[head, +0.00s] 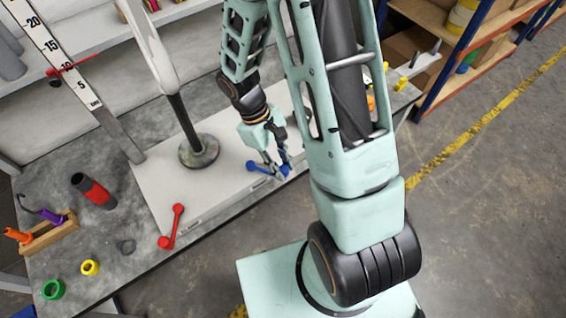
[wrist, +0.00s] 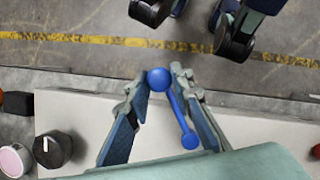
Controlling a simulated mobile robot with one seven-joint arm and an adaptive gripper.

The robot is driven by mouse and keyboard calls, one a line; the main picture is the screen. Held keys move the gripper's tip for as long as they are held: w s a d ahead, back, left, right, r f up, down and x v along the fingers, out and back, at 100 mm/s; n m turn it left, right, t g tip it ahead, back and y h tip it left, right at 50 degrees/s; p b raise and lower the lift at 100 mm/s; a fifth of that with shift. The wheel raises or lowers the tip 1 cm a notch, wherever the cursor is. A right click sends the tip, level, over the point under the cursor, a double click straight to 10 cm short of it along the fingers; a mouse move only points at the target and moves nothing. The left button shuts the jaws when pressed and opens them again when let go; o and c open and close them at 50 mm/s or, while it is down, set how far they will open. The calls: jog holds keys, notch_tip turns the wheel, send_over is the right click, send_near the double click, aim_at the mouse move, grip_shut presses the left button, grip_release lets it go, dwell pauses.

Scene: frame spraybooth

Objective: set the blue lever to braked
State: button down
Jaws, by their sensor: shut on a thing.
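The blue lever (head: 260,167) sits near the front edge of the white panel on the bench. It is a bar with a rounded end at each side. My gripper (head: 279,172) is down at its right end in the head view, partly hiding it. In the wrist view, the larger blue ball (wrist: 159,79) is between the tips of my gripper (wrist: 161,77), which is shut on it. The bar slants from there to a smaller round end near the right finger. Small marks on the panel edge are too small to read.
A red lever (head: 173,226) is on the same panel, farther left. A post with a round dark base (head: 199,151) stands behind it. A black-and-red cylinder (head: 94,191) and coloured rings are on the bench at left. In the wrist view, a dark knob (wrist: 53,149) is at left.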

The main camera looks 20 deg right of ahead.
jog(key=s+a+m+y+p, duration=0.1)
jog(key=a+m+y, duration=0.3)
jog(key=a+m, duration=0.6)
jog(key=shift+s+a+m+y, duration=0.2)
jog(key=shift+s+m+y, duration=0.2)
jog(key=shift+s+m, duration=0.85)
jog(key=shift+w+m, duration=0.35)
jog(key=c, duration=1.7)
grip_release()
jog(key=v, duration=1.2)
jog(key=shift+w, duration=0.25)
jog(key=shift+p, duration=0.3)
